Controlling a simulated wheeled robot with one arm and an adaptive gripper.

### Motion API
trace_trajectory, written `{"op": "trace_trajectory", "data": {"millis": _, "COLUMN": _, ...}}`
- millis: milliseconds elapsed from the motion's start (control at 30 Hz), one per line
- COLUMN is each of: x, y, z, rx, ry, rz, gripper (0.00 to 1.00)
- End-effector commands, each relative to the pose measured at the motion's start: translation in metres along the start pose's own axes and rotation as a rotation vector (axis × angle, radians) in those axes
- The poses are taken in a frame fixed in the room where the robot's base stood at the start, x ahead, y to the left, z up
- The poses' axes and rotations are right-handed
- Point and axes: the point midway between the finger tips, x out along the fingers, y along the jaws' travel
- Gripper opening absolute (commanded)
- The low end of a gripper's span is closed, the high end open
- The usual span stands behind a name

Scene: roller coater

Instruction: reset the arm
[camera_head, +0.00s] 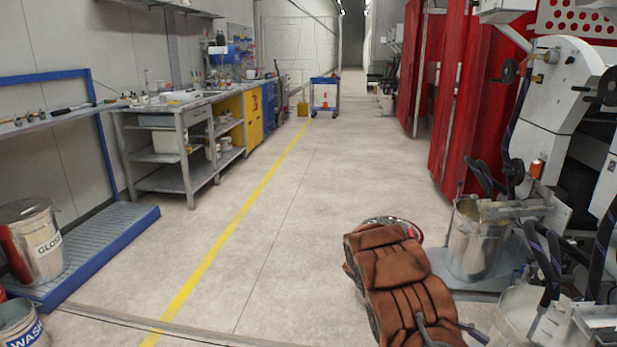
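A brown, quilted, jointed shape (398,278) rises from the bottom edge, right of centre. It looks like my arm in a protective cover, bent and reaching forward over the floor. A dark hose runs along its lower part. My gripper cannot be made out; the covered part hides what lies beyond it. Just past its upper end shows part of a round rim with some red (412,230). I cannot tell whether that is held or stands on the floor.
Coating machines (565,100) with hoses and a metal bucket (476,240) stand close on the right, by red panels (467,100). A grey workbench (165,165) and a blue-edged platform (110,240) line the left. A blue cart (324,95) stands far back. The central floor is clear.

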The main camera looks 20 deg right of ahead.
Motion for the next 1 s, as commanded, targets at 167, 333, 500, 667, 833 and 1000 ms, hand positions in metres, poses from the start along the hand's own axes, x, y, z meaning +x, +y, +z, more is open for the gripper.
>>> {"op": "trace_trajectory", "data": {"millis": 167, "x": -0.02, "y": -0.013, "z": 0.052, "rx": 0.059, "ry": 0.082, "rz": -0.03, "gripper": 0.61}}
{"op": "trace_trajectory", "data": {"millis": 333, "x": -0.036, "y": -0.03, "z": 0.092, "rx": 0.11, "ry": 0.165, "rz": -0.064, "gripper": 0.61}}
{"op": "trace_trajectory", "data": {"millis": 500, "x": -0.05, "y": -0.051, "z": 0.13, "rx": 0.152, "ry": 0.25, "rz": -0.101, "gripper": 0.61}}
{"op": "trace_trajectory", "data": {"millis": 667, "x": -0.063, "y": -0.072, "z": 0.161, "rx": 0.187, "ry": 0.338, "rz": -0.135, "gripper": 0.61}}
{"op": "trace_trajectory", "data": {"millis": 833, "x": -0.075, "y": -0.097, "z": 0.194, "rx": 0.217, "ry": 0.432, "rz": -0.175, "gripper": 0.61}}
{"op": "trace_trajectory", "data": {"millis": 1000, "x": -0.087, "y": -0.123, "z": 0.224, "rx": 0.24, "ry": 0.529, "rz": -0.215, "gripper": 0.61}}
